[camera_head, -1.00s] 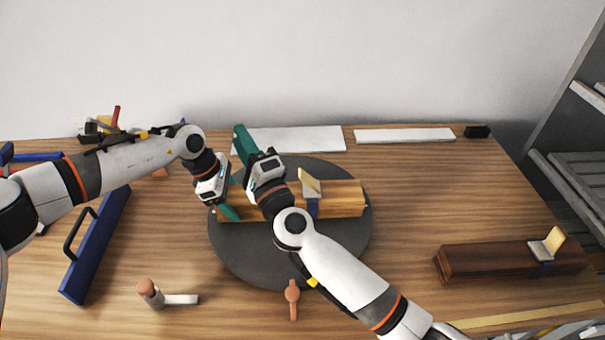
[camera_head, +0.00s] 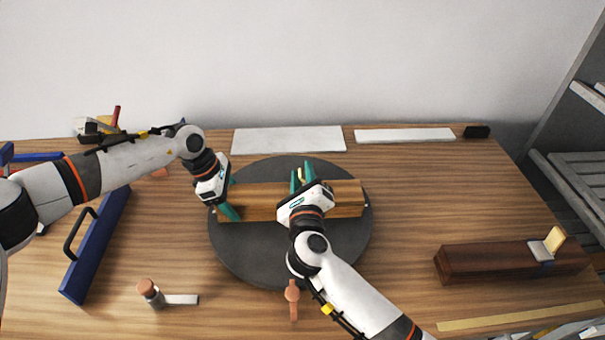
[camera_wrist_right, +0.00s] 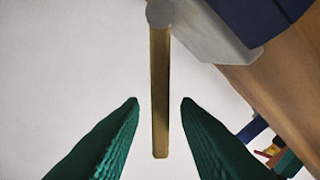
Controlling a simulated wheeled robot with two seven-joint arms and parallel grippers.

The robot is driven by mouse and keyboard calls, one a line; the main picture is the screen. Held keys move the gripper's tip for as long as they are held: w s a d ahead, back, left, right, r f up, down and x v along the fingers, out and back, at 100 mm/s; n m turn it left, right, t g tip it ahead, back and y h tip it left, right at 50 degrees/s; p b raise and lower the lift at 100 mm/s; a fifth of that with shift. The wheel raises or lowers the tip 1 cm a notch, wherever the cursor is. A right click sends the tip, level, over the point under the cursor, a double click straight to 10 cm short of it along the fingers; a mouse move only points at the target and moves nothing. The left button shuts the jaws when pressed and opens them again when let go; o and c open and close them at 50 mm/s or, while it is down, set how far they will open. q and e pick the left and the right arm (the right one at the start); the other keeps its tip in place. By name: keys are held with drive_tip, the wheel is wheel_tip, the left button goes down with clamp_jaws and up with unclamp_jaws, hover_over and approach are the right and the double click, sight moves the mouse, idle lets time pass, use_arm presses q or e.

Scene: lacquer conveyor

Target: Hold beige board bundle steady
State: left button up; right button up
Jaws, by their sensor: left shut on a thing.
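The beige board bundle (camera_head: 346,198) lies flat across the dark round turntable (camera_head: 262,262). My left gripper (camera_head: 229,198) is shut on the bundle's left end. My right gripper (camera_head: 302,176) is over the middle of the bundle, with its green fingers open. In the right wrist view, a thin beige tag (camera_wrist_right: 160,70) stands between the open fingers with a gap on each side. It joins a grey piece (camera_wrist_right: 205,35) beside a blue band (camera_wrist_right: 262,15) on the bundle. In the head view, my right gripper mostly hides this tag and band.
A dark brown bundle (camera_head: 480,263) with a similar tag lies at the right. A blue handled bar (camera_head: 100,240) lies at the left. A copper-topped tool (camera_head: 150,292) is at the front, and white panels (camera_head: 288,140) lie at the back.

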drive_tip(key=shift+w, duration=0.3)
clamp_jaws()
drive_tip(key=shift+a+f+n, duration=0.3)
drive_tip(key=shift+f+n, duration=0.1)
drive_tip(key=shift+n, duration=0.7)
drive_tip(key=shift+a+f+n, duration=0.3)
drive_tip(key=shift+f+n, duration=0.1)
drive_tip(key=shift+n, duration=0.7)
unclamp_jaws()
drive_tip(key=shift+s, duration=3.8)
